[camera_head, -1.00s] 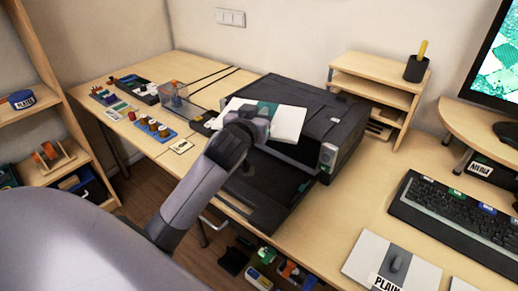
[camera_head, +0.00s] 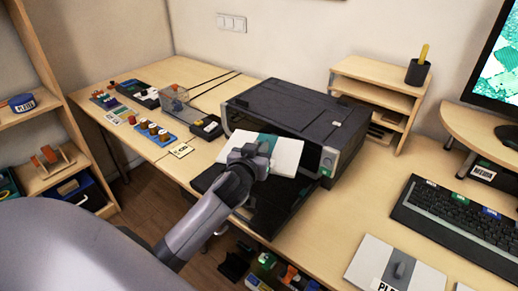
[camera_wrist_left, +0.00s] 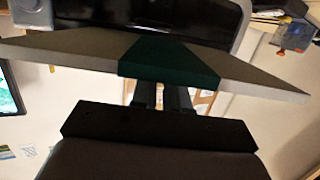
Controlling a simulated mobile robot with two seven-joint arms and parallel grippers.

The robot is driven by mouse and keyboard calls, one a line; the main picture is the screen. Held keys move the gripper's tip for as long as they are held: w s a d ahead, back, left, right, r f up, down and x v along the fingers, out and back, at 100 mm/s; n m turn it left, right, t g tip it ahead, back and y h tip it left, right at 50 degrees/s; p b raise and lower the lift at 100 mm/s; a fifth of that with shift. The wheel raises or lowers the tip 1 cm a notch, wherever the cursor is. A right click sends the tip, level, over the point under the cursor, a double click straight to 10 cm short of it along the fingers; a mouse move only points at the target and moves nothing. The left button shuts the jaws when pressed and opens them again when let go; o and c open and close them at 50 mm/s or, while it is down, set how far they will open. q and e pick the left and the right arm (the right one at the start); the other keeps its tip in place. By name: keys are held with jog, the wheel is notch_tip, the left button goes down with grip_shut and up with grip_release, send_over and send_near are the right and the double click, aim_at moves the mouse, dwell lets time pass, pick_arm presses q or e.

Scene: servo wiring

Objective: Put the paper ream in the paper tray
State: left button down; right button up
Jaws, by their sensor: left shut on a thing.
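The paper ream (camera_head: 287,153) is white with a dark teal band. My left gripper (camera_head: 258,158) is shut on it at the band and holds it tilted in front of the printer (camera_head: 300,108). In the left wrist view the ream (camera_wrist_left: 70,52) spans the picture, with the band (camera_wrist_left: 168,58) at the fingers (camera_wrist_left: 160,95). The dark paper tray (camera_head: 275,217) extends from the printer's front, below the ream. The ream and my arm hide part of it. I cannot tell whether ream and tray touch. My right gripper is out of view.
A wooden shelf unit (camera_head: 385,88) stands right of the printer. A keyboard (camera_head: 465,225) and a labelled white pack (camera_head: 385,262) lie at the right. Small parts and bins (camera_head: 155,130) fill the left of the desk. Bare desk (camera_head: 345,212) lies right of the tray.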

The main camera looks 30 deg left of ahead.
pick_arm(q)
jog(key=shift+f+b, duration=0.35)
jog(key=shift+f, duration=0.25)
jog(key=c, duration=1.1)
grip_release()
jog(key=shift+r, duration=0.3)
jog(key=r+v, duration=0.1)
jog(key=v, duration=1.1)
jog(key=s+d+f+m+g+h, duration=0.1)
jog(key=s+d+f+m+h, duration=0.1)
jog(key=s+f, duration=0.3)
jog(key=s+d+f+m+g+h, duration=0.1)
jog(key=s+d+f, duration=0.3)
jog(key=f, duration=0.6)
jog(key=s+d+f+m+g+h, duration=0.2)
jog(key=s+d+f+h, duration=0.1)
jog(key=f, duration=0.5)
jog(key=shift+s+d+m+g+h, duration=0.15)
jog(key=shift+s+d+g, duration=0.1)
jog(key=shift+s, duration=0.45)
jog(key=shift+s+d+m+g+h, duration=0.15)
jog(key=shift+s+d, duration=0.1)
jog(key=shift+s, duration=0.45)
